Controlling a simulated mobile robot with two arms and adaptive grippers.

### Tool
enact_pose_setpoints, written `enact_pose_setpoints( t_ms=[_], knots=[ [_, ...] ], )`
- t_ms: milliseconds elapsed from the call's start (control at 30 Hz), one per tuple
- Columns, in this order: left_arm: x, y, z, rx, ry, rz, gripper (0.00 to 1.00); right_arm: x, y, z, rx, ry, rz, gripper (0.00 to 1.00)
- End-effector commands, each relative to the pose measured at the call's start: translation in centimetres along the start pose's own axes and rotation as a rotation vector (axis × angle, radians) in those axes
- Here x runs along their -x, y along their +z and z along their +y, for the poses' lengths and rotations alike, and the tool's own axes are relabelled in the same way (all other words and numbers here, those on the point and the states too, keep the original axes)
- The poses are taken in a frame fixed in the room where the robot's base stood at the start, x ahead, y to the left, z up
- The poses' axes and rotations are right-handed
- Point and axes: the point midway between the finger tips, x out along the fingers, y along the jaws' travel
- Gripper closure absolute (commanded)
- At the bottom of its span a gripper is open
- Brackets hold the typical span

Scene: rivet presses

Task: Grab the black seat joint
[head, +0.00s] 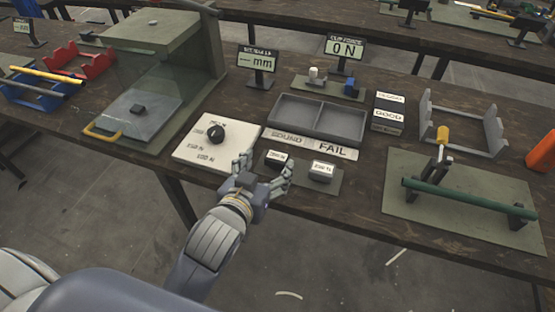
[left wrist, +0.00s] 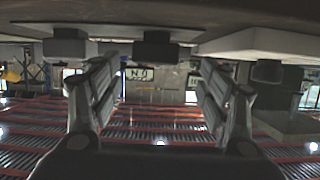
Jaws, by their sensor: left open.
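My left gripper (head: 264,172) is right of and nearer than that piece, at the front edge of the table. My right gripper is out of view.
A grey two-part tray (head: 318,118) has SOUND and FAIL labels. Red (head: 92,62) and blue (head: 40,90) racks stand far left.

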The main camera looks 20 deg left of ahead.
Motion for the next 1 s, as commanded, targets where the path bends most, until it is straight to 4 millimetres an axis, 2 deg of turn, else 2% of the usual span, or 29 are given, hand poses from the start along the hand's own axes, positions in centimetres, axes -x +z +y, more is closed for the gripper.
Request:
enact_pose_setpoints(
  t_ms=[233,500,633,833,867,1000],
  knots=[
    [-1.7,-0.2,0.2,0.000,0.000,0.000,0.30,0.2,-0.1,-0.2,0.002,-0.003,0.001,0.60],
    [-5.3,-0.2,0.6,-0.001,0.000,0.000,0.30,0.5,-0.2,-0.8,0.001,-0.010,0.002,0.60],
    [-6.0,-0.2,0.6,0.000,0.000,-0.001,0.30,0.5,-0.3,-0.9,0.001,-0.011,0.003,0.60],
    [-6.1,-0.1,0.6,0.000,0.000,-0.001,0.30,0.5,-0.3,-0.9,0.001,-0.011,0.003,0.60],
    [-6.1,-0.1,0.6,0.000,0.000,-0.001,0.32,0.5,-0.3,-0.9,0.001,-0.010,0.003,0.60],
    [-6.1,-0.1,0.6,0.000,0.000,-0.001,0.64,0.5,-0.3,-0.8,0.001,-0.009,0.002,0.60]
  ],
)
